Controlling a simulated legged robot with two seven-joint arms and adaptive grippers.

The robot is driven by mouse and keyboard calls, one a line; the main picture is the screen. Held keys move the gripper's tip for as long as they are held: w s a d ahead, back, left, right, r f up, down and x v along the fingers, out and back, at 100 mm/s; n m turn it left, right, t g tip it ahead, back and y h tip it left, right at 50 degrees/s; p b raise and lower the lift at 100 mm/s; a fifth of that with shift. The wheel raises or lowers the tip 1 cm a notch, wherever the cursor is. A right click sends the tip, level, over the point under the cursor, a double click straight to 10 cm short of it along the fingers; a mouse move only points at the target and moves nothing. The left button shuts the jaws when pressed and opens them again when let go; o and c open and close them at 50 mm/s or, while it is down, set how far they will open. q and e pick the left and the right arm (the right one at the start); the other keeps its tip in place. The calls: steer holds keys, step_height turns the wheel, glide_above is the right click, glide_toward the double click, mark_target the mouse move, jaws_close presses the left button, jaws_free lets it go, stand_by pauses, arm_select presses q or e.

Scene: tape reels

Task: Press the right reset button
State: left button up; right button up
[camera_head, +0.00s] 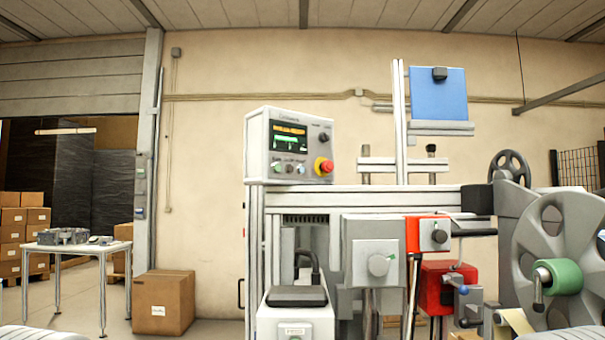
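A grey control box (256,150) stands on the machine frame near the middle of the view. Its front has a lit screen (289,136), a black knob (324,137) and a red emergency stop on a yellow base (325,166). A row of small buttons sits below the screen: a green one (277,168) at left, a dark one (289,168) in the middle and a bluish one (300,168) at right. Their labels are too small to read, so I cannot tell which is the reset button. Neither gripper shows; only pale ribbed parts, probably mine, appear at the bottom corners.
Large reels (535,235) stand at right. A blue panel (437,95) rises behind. A carton (163,303) and white table (75,247) are at left.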

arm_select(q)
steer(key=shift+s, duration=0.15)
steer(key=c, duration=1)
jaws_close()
